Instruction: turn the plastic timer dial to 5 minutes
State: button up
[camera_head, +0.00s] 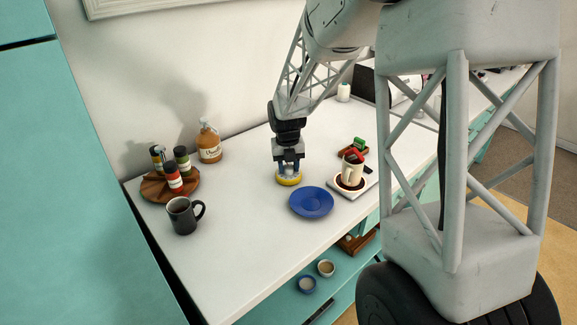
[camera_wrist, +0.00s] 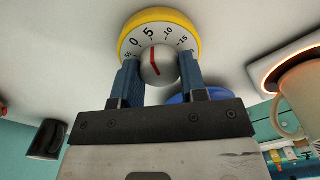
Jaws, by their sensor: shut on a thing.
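The plastic timer has a yellow rim (camera_head: 289,182) and lies on the white counter beneath my gripper (camera_head: 288,166). The wrist view shows the timer's white numbered face (camera_wrist: 133,43) with 0, 5, 10 and 15 readable. Its round grey knob (camera_wrist: 165,62) carries a red pointer line, which points up and slightly left, at about the 5 mark. The blue fingers of my gripper (camera_wrist: 160,76) stand on both sides of the knob and are shut on it. The lower part of the face is hidden behind the fingers.
A blue plate (camera_head: 311,202) lies close to the timer. A cream mug (camera_head: 351,170) stands on a hot plate (camera_head: 340,190) with a glowing ring. A dark mug (camera_head: 182,216), a wooden tray (camera_head: 153,190) of jars and a brown bottle (camera_head: 209,143) are to the left.

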aim_at(288, 166)
jog(key=shift+m, duration=0.3)
jog(key=o, duration=0.9)
jog(key=shift+a+r, duration=0.1)
jog(key=shift+r, duration=3.8)
